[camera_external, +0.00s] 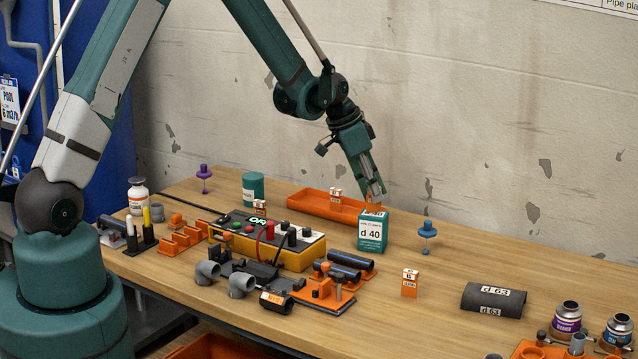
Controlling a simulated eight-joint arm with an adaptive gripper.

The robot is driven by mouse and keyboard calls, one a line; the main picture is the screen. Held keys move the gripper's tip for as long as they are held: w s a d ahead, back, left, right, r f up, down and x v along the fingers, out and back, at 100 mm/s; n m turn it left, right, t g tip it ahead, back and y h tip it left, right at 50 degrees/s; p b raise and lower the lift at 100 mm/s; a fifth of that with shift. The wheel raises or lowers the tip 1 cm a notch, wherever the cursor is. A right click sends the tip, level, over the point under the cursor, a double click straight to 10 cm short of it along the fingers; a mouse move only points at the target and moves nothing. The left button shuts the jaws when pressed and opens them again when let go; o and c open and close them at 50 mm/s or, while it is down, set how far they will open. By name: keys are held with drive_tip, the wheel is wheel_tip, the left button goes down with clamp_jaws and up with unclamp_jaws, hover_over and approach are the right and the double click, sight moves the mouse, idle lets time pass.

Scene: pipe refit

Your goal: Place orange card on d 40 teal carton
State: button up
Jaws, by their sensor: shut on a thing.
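The teal carton marked d 40 (372,234) stands upright on the workbench, right of the yellow-and-black device. My gripper (375,197) points down just above the carton's top. It is shut on the orange card (374,210), a small orange and white piece at its fingertips. The card is at the top of the carton; I cannot tell whether it rests on it or is held just above. The fingers partly hide the card.
An orange tray (310,203) lies behind the carton. A blue knobbed pin (428,237) stands to the right, and a small orange-and-white box (410,283) stands in front. A dark d 63 sleeve (493,299) lies further right. Bench between carton and sleeve is mostly clear.

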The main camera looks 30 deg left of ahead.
drive_tip(key=shift+f, duration=0.2)
drive_tip(key=o, duration=0.7)
drive_tip(key=shift+r, duration=0.2)
drive_tip(key=v, duration=1.2)
drive_tip(key=shift+r, duration=0.1)
idle(0.8)
